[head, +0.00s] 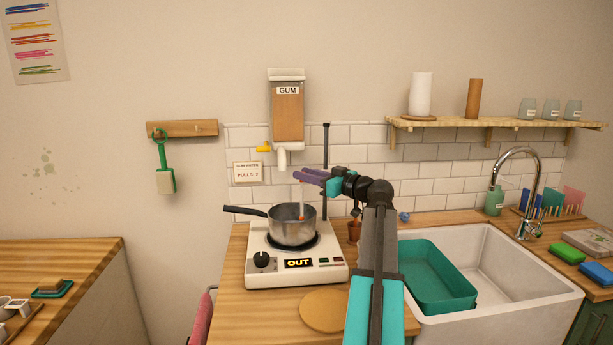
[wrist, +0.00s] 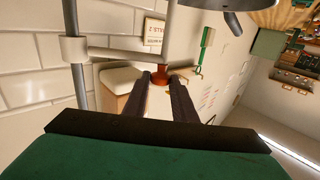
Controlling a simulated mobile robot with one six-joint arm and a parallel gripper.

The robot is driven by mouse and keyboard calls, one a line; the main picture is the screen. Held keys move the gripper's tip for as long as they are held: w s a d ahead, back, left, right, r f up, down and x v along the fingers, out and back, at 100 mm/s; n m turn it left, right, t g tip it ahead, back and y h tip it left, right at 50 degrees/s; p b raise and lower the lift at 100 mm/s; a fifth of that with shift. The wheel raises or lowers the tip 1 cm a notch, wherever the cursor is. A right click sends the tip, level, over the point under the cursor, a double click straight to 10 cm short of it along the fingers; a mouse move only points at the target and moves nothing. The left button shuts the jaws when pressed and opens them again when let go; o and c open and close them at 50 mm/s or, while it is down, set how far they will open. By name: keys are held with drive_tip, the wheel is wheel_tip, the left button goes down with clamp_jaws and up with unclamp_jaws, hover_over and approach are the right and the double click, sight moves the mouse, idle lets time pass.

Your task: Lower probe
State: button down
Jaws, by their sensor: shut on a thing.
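My gripper (head: 308,177) has its purple fingers above the pot. In the wrist view its dark fingers (wrist: 167,85) are closed around an orange-red piece (wrist: 159,78) at the end of a pale rod, the probe. In the head view the probe (head: 301,198) hangs upright below the fingers, with a small orange part low on it over the pot's mouth. I cannot tell whether its tip is inside the pot. The grey saucepan (head: 293,232) stands on the white hotplate (head: 297,270), whose display reads "OUT". A dark stand rod (head: 326,150) rises behind; in the wrist view a pale crossbar (wrist: 115,55) runs from its clamp (wrist: 73,48).
A gum dispenser (head: 287,110) with a yellow tap hangs on the wall above the pot. The pot's handle (head: 246,211) points left. A teal tub (head: 436,276) sits in the white sink (head: 500,290) at right. A round wooden board (head: 325,309) lies in front of the hotplate.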

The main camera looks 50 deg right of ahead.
drive_tip(key=shift+f+b, duration=1.25)
drive_tip(key=shift+f, duration=0.4)
drive_tip(key=c, duration=1.5)
unclamp_jaws()
drive_tip(key=shift+s, duration=0.1)
drive_tip(key=b, duration=0.1)
approach(303, 184)
drive_tip(key=s, duration=0.5)
drive_tip(key=shift+s+d, duration=0.15)
drive_tip(key=shift+d, duration=0.15)
